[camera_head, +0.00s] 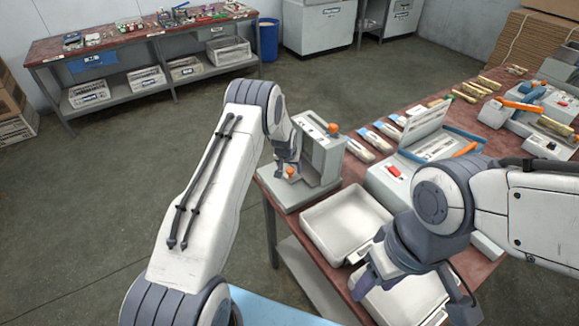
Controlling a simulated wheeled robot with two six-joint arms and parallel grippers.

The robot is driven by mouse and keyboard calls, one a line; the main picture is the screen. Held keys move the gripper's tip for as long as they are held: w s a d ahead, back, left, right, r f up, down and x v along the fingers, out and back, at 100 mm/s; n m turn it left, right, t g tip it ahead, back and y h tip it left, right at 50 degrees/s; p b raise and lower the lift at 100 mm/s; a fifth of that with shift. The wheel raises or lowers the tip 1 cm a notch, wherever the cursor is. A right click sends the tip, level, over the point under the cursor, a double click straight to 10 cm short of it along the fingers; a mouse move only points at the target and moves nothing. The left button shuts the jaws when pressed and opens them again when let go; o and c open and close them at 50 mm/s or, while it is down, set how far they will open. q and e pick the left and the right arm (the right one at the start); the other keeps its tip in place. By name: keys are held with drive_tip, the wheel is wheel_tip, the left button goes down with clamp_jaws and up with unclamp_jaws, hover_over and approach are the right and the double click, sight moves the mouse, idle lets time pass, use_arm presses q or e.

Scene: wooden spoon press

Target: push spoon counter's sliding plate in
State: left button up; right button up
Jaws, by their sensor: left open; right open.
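The spoon counter (326,152) is a light grey upright machine on a flat base at the left end of the red-brown table. An orange knob (333,129) sits on its top. A second, lower orange knob (291,172) shows on its left side. The sliding plate cannot be told apart clearly from the base. My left gripper (290,167) is open and points down right at the lower knob; whether it touches the knob cannot be told. My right gripper (364,284) is open and empty, above the trays at the table's front.
A white tray (318,232) stands right of the counter, with another tray (412,303) nearer me. A grey box machine with an open lid (437,144) stands further right. Packets and a second machine (543,110) lie beyond. Floor left of the table is clear.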

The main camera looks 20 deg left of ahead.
use_arm(q)
drive_tip(key=shift+w+f, duration=0.15)
drive_tip(key=shift+f, duration=0.2)
clamp_jaws()
idle(1.2)
